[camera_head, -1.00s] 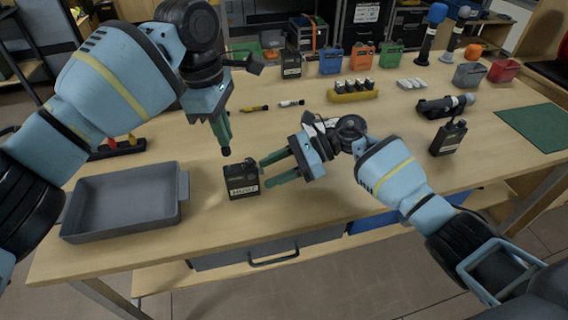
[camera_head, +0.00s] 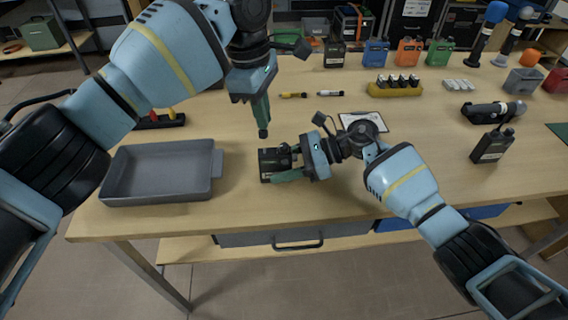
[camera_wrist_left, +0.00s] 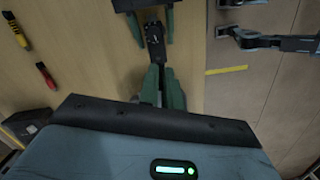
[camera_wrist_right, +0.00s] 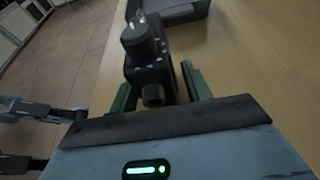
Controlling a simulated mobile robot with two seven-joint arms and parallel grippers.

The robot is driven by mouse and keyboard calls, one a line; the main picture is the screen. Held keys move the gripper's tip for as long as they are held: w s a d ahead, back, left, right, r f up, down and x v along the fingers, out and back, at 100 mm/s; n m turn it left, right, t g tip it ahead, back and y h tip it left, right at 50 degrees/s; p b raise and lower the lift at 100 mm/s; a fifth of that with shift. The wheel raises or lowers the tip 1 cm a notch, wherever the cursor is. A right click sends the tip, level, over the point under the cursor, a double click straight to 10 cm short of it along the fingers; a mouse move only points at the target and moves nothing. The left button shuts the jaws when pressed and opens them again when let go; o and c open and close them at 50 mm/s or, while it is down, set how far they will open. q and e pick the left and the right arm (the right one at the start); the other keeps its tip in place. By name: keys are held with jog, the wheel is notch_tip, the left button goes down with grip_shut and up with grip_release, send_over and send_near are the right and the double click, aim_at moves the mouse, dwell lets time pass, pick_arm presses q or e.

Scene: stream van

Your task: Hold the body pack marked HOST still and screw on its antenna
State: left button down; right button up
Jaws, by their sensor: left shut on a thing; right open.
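The black body pack (camera_head: 272,163) stands upright on the table right of the grey tray; its label is partly covered and unreadable now. My right gripper (camera_head: 282,164) is open, its green fingers on either side of the pack. In the right wrist view the pack (camera_wrist_right: 150,65) lies between the fingers, knob and socket showing; contact is unclear. My left gripper (camera_head: 262,118) points down above the pack, shut on a small dark piece, apparently the antenna (camera_head: 263,133), whose tip shows below the fingers. In the left wrist view the pack (camera_wrist_left: 155,35) lies beyond the left fingers.
The grey tray (camera_head: 112,190) is at the left. A second black pack (camera_head: 492,147) stands at the right near a dark microphone (camera_head: 493,111). A clipboard (camera_head: 376,123) lies behind my right wrist. A yellow battery holder (camera_head: 393,90) and coloured packs are farther back.

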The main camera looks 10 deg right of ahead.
jog(key=shift+c, duration=0.2)
jog(key=c, duration=0.9)
pick_arm(q)
jog(key=shift+f, duration=1.15)
pick_arm(e)
jog(key=o, duration=0.5)
jog(key=shift+c, duration=0.2)
jog(key=c, duration=0.5)
jog(key=shift+c, duration=0.2)
